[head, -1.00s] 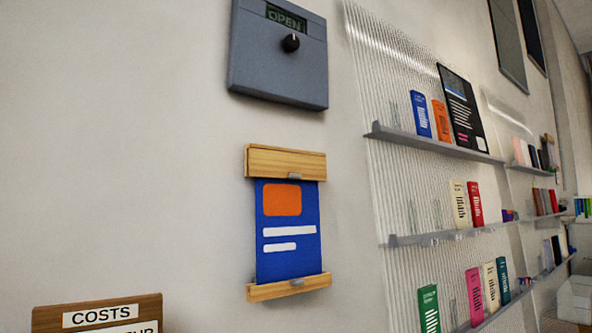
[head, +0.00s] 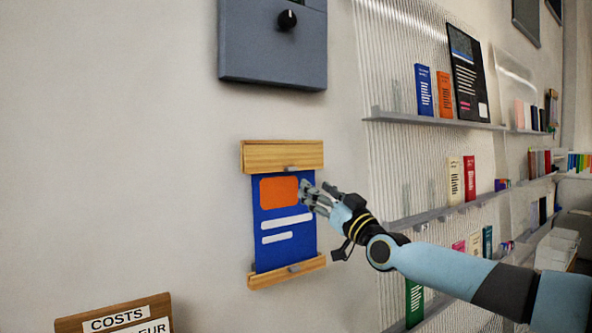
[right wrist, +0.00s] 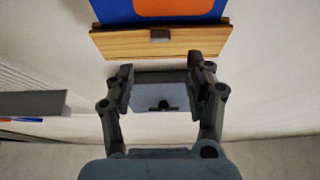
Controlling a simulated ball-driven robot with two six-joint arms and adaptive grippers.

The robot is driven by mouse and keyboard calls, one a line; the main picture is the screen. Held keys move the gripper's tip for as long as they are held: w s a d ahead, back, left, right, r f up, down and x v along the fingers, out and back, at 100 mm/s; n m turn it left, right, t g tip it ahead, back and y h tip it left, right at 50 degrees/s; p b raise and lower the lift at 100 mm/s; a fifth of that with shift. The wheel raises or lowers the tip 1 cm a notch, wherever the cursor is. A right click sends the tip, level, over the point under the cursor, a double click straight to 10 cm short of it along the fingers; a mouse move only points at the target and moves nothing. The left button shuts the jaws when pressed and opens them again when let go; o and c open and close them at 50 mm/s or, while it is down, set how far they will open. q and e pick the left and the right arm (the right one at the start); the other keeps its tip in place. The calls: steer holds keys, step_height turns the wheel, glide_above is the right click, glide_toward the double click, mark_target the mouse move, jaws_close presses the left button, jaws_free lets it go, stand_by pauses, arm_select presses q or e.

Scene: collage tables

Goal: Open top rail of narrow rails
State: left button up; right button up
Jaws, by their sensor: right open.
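A blue poster (head: 283,250) with an orange block hangs on the wall between two wooden rails. The top rail (head: 270,155) has a small grey clip (head: 291,168) on its lower edge. The bottom rail (head: 270,277) also has a grey clip. My right gripper (head: 308,194) is in front of the poster's right edge, below the top rail in the picture. In the right wrist view, which is upside down, the top rail (right wrist: 130,43) and its clip (right wrist: 160,36) lie beyond my open, empty fingers (right wrist: 160,82). My left gripper is not in view.
A grey box (head: 262,55) with a black knob (head: 288,19) is on the wall above the poster. Shelves (head: 435,121) with books stand out to the right. A wooden sign (head: 165,305) reading COSTS is at lower left. The wall left of the poster is clear.

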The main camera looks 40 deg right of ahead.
mark_target(293, 170)
steer(key=b+x, duration=0.5)
steer(key=x, duration=0.4)
steer(key=shift+w+b, duration=0.35)
steer(key=shift+b, duration=0.05)
steer(key=shift+c, duration=0.3)
jaws_close()
